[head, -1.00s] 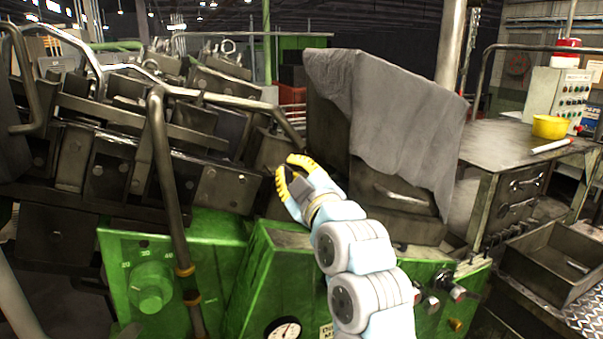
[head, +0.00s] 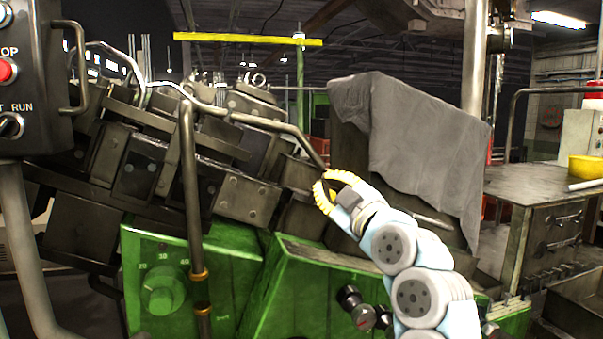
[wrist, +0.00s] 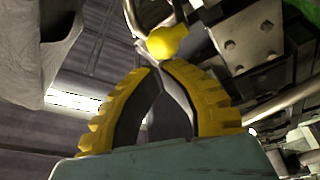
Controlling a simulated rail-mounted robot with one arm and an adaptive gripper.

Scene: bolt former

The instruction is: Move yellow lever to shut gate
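My gripper (head: 323,181) has yellow ribbed fingers and is near the lower right end of a bent metal pipe handle (head: 260,121). In the wrist view the fingertips (wrist: 162,68) come together, with no object clearly between them. A rounded yellow knob (wrist: 168,41), which may be the lever's end, is just beyond the tips. I cannot tell if they touch it. In the head view the knob is not clearly distinct from the yellow fingers. I cannot pick out the gate with certainty.
A grey cloth (head: 410,130) drapes over a machine part right of my gripper. Dark metal blocks (head: 140,165) fill the left. A vertical pipe (head: 190,190) stands before the green housing (head: 240,275). A control box (head: 35,80) is at far left. A yellow bar (head: 245,39) hangs overhead.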

